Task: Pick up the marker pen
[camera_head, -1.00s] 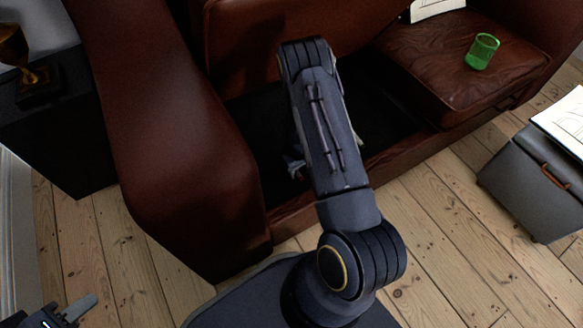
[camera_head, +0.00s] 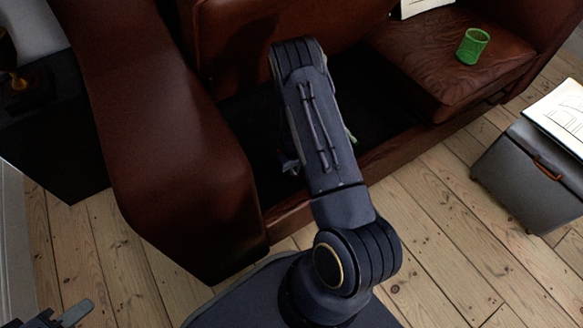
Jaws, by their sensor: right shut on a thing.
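My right arm reaches over the dark open seat space of the brown leather sofa (camera_head: 165,150). Its forearm hides most of my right gripper (camera_head: 290,165), of which only a small part shows left of the forearm. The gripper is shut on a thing. A small greenish sliver (camera_head: 350,134) shows at the forearm's right edge, probably part of the marker pen; the rest is hidden. My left gripper (camera_head: 72,314) is at the bottom left corner, far from the sofa seat, with only one finger clearly in view.
A grey case (camera_head: 520,175) with a paper (camera_head: 562,115) on top stands at the right. A dark side table (camera_head: 50,140) with a trophy is at the left. Floorboards between sofa and case are clear.

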